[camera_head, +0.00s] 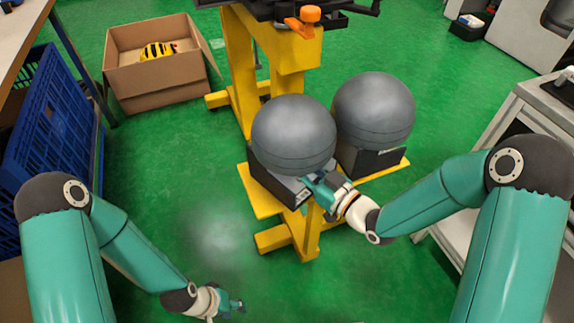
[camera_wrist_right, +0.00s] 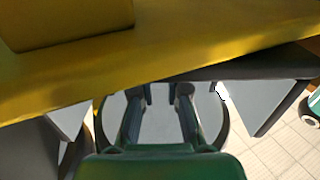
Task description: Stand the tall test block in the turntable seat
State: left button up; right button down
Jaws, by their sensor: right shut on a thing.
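In the head view my right gripper (camera_head: 313,183) is shut at the near right edge of a dark grey box (camera_head: 275,186) under the left grey ball (camera_head: 293,134). The exact part in its jaws is hard to see. In the right wrist view its fingers (camera_wrist_right: 165,95) stand against a pale grey round surface, with a yellow beam (camera_wrist_right: 200,45) across the picture. My left gripper (camera_head: 238,306) is low over the green floor, apart from everything; its jaw gap is too small to judge. I cannot single out the tall test block or the turntable seat.
A yellow stand (camera_head: 240,75) carries dark parts and an orange knob (camera_head: 310,14). A second grey ball (camera_head: 373,108) sits on a box to the right. A cardboard box (camera_head: 157,85) with a striped thing, a blue crate (camera_head: 55,135) and a right-hand bench (camera_head: 540,95) surround open floor.

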jog(key=c, duration=1.2)
grip_release()
